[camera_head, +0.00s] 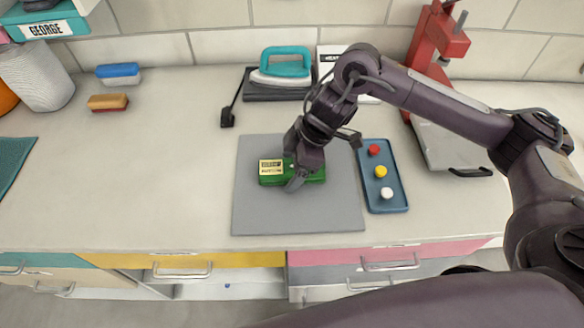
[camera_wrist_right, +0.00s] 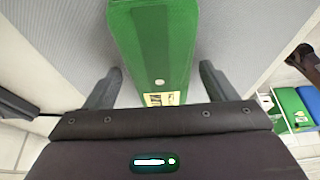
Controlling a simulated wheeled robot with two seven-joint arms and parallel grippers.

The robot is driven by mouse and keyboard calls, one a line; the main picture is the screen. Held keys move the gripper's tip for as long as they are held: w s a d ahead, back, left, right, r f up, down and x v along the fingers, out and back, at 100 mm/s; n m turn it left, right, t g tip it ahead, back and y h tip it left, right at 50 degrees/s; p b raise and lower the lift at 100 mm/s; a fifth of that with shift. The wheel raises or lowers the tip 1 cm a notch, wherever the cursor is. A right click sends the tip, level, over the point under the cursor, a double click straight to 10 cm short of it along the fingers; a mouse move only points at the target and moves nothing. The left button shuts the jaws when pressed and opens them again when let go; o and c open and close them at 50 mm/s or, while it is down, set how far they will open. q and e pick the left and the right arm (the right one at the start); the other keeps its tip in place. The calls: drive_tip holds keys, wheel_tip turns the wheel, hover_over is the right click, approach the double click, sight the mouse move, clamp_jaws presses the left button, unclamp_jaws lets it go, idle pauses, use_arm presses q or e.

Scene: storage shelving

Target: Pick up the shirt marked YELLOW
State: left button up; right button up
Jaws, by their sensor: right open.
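A green folded item (camera_head: 312,176), apparently the shirt, lies on a grey mat (camera_head: 255,215) on the counter. Its pale yellow label (camera_head: 271,168) has small dark text that I cannot read for sure. My right gripper (camera_head: 297,170) is down at the green item and hides its middle. In the right wrist view, the green item (camera_wrist_right: 152,45) lies between the two spread fingers of the right gripper (camera_wrist_right: 160,85), with a gap on each side. Part of the label (camera_wrist_right: 161,99) shows close to the palm. My left gripper is not in view.
A blue tray (camera_head: 386,204) with red, yellow and white knobs stands right of the mat. An iron (camera_head: 283,66) rests behind, and a red press (camera_head: 437,42) stands at the back right. Two brushes (camera_head: 118,72) (camera_head: 108,102) lie at left. The counter left of the mat is clear.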

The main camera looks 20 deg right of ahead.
drive_tip(key=shift+c, duration=0.2)
drive_tip(key=c, duration=1.1)
drive_tip(key=shift+o, duration=0.2)
drive_tip(key=shift+r, duration=0.2)
drive_tip(key=shift+w+r, duration=0.1)
drive_tip(key=shift+r, duration=0.5)
wheel_tip(320, 180, up, 18)
drive_tip(key=p, duration=0.3)
drive_tip(key=shift+r+p, duration=0.25)
drive_tip(key=shift+p, duration=0.05)
